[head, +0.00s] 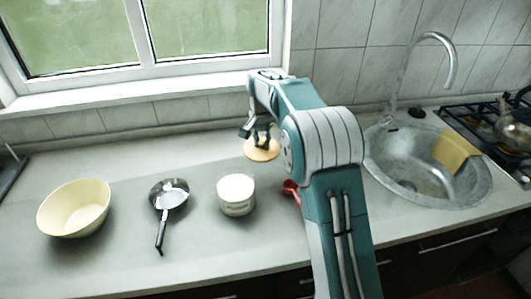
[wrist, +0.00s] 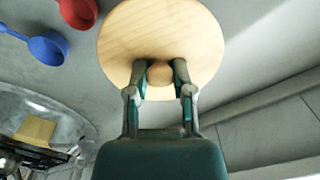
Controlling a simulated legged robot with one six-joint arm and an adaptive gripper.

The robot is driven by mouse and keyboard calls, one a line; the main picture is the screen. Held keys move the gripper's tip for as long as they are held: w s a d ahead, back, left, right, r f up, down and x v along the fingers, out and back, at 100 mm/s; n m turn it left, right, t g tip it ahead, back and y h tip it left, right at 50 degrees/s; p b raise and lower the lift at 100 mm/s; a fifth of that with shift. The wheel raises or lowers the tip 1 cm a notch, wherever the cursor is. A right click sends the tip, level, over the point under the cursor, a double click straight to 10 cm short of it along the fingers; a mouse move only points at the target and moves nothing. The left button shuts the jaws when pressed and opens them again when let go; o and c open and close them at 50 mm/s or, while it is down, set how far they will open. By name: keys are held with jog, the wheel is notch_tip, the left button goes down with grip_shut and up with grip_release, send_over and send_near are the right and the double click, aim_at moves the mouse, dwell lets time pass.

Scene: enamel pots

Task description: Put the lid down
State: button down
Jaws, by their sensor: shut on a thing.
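A round light-wood lid (head: 262,152) shows at the back middle of the counter in the head view. It also shows in the wrist view (wrist: 185,28), with a round wooden knob (wrist: 159,74) between the fingers. My gripper (head: 262,136) is shut on this knob. In the wrist view my gripper (wrist: 160,76) has one finger on each side of it. I cannot tell whether the lid touches the counter. A cream enamel pot (head: 237,196) with dark lettering stands in front of the lid, a little left.
A cream bowl (head: 74,208) and a small black-handled pan (head: 170,197) stand to the left. A red scoop (head: 291,189) lies right of the pot, and a blue scoop (wrist: 48,47) shows in the wrist view. The sink (head: 425,172) is at right. The counter's back left is clear.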

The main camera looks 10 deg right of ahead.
jog(key=w, duration=0.1)
jog(key=w+d+f, duration=0.1)
jog(key=shift+w+d+f, duration=0.2)
jog(key=shift+w+f, duration=0.05)
jog(key=shift+w, duration=0.15)
jog(key=w+f, duration=0.2)
jog(key=w+d+f, duration=0.1)
jog(key=w+f, duration=0.1)
jog(key=f, duration=0.1)
jog(key=shift+d, duration=0.15)
jog(key=shift+w+f, duration=0.3)
jog(key=shift+f, duration=0.2)
jog(key=shift+s+d+f, duration=0.1)
jog(key=shift+f, duration=1.25)
jog(key=shift+f, duration=0.1)
jog(key=shift+c, duration=2.4)
grip_release()
